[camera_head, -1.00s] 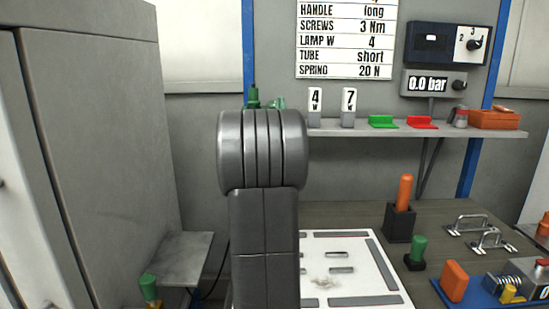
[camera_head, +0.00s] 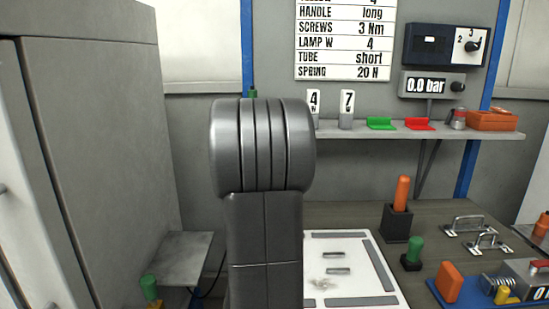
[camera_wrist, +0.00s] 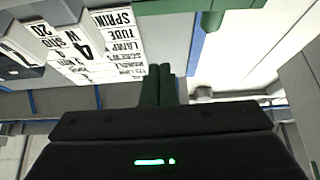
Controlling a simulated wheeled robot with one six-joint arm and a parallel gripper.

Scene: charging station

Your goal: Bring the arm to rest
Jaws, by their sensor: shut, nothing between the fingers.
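My arm (camera_head: 263,190) stands upright in the middle of the head view and hides what is behind it. Only a small green tip shows above its top there. In the wrist view, the two green fingers of my gripper (camera_wrist: 158,78) are side by side, shut and empty. A green bar (camera_wrist: 170,10) crosses the top of the wrist view; I cannot tell what it is.
A shelf (camera_head: 350,131) behind the arm bears two lamp blocks, a green holder (camera_head: 381,123) and a red holder (camera_head: 419,124). A grey cabinet (camera_head: 90,150) stands left. The bench holds a white board (camera_head: 350,301), an orange handle (camera_head: 402,193) and a green handle (camera_head: 414,248).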

